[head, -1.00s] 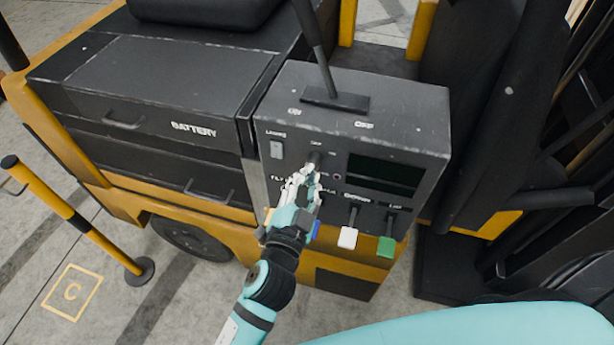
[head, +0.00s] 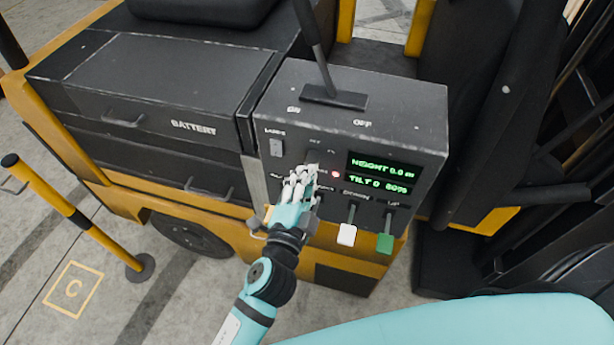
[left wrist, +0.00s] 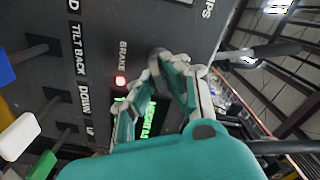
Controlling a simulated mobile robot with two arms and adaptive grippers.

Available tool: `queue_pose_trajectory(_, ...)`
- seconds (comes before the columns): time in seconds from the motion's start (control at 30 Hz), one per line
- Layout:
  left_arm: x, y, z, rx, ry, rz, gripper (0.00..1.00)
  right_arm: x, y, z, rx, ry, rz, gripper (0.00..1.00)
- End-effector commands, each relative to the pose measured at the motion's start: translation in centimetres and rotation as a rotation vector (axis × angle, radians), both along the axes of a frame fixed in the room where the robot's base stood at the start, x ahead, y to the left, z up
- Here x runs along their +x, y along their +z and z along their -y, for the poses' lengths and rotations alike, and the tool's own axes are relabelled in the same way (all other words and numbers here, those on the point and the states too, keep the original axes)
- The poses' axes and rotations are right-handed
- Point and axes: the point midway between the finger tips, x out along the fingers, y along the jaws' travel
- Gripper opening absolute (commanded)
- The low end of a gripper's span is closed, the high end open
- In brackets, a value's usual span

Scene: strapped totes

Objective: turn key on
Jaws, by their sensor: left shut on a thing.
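The control panel (head: 270,118) is a dark box on the yellow and black truck. My left gripper (head: 309,171) reaches its face from below, with its fingers shut on the key at the upper middle. The key is mostly hidden behind the fingers in the head view. In the left wrist view, the fingertips (left wrist: 160,72) close around the small round grey key (left wrist: 157,56). The display (head: 380,173) is lit with green text reading height 0.0 m and a tilt line. A red lamp (head: 336,174) glows beside it. My right gripper is not in view.
A lights switch (head: 276,148) sits left of the key. Levers with a white knob (head: 347,234) and a green knob (head: 385,243) stick out below the display. A tall black lever (head: 318,52) rises from the panel top. A yellow-black post (head: 75,216) stands at left.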

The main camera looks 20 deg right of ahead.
Motion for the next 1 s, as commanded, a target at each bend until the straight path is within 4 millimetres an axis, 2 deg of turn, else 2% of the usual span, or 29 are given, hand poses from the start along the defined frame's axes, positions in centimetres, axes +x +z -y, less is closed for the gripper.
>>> queue_pose_trajectory(0.23, 0.0, -0.1, 0.0, 0.003, 0.0, 0.001, 0.0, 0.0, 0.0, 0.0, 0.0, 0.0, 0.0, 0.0)
queue_pose_trajectory(0.27, 0.0, -0.1, 0.0, 0.003, 0.0, 0.001, 0.12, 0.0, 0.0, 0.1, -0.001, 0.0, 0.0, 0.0)
queue_pose_trajectory(0.4, 0.0, -0.1, 0.0, 0.002, 0.0, 0.0, 0.31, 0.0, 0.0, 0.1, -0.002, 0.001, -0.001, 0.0)
queue_pose_trajectory(0.77, -0.5, -0.1, -0.4, 0.001, 0.0, -0.001, 0.31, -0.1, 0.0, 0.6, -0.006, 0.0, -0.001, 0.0)
queue_pose_trajectory(0.87, -1.7, -0.2, -1.1, 0.002, 0.001, -0.002, 0.31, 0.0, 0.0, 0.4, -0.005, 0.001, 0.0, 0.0)
queue_pose_trajectory(1.0, -4.2, -0.3, -2.8, 0.002, 0.0, -0.006, 0.31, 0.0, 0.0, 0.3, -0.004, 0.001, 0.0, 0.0)
